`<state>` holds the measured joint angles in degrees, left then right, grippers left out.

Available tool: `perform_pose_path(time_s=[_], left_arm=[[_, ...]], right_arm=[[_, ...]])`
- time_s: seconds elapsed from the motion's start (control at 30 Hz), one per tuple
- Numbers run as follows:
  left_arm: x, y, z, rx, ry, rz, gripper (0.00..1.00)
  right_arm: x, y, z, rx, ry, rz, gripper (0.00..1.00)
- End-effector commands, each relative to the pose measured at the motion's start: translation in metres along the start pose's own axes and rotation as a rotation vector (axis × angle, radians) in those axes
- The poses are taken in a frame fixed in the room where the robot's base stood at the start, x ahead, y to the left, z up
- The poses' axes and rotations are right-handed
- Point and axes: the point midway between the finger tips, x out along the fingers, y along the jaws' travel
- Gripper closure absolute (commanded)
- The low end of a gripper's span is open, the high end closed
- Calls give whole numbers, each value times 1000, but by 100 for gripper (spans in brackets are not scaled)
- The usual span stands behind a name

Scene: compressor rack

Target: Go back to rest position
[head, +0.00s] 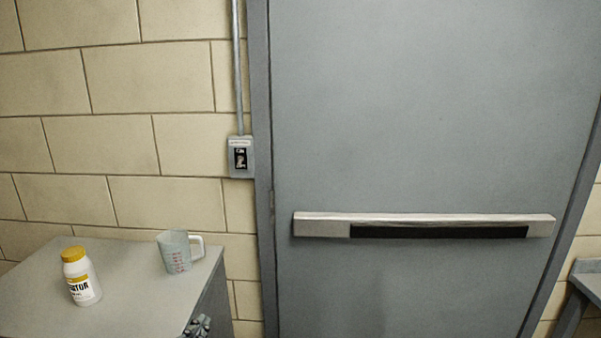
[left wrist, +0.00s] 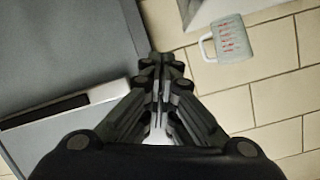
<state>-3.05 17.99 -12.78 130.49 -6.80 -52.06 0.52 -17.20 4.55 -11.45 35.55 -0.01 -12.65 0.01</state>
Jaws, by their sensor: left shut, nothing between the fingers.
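My left gripper (head: 199,325) shows only as its dark fingertips at the bottom edge of the head view, in front of the grey cabinet's side. In the left wrist view its fingers (left wrist: 163,70) are together and hold nothing. The measuring cup, the door and its push bar all lie apart from the fingers there. My right gripper is not in view.
A grey cabinet top (head: 135,290) carries a yellow-capped white bottle (head: 80,277) and a clear measuring cup (head: 176,253). A grey door (head: 430,110) with a push bar (head: 425,225) stands to the right. A switch box (head: 241,157) is on the block wall. A grey table (head: 588,285) shows at far right.

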Motion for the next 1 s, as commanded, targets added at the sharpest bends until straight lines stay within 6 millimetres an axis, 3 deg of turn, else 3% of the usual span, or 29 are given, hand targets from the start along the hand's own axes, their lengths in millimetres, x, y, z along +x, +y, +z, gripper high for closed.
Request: perform_pose_path(time_s=[0.03, 0.1, 0.2, 0.4, 0.6, 0.63, 0.87, 1.0], left_arm=[[-12, 14, 33, -36, -97, 27, 100], [-33, 31, 77, -82, -241, 62, 100], [-70, 54, 130, -139, -433, 110, 100], [-141, 88, 198, -214, -721, 185, 100], [-208, 112, 238, -267, -948, 248, 100], [-214, 115, 243, -271, -971, 254, 100], [-178, 138, 294, -262, -983, 259, 100], [-163, 156, 335, -259, -1002, 267, 100]], right_arm=[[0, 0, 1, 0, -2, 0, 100], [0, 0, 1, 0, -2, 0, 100], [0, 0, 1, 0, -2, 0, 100], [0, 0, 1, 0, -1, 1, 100], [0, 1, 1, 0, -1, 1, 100], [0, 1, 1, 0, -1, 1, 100], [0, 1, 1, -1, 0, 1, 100], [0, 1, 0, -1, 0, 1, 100]])
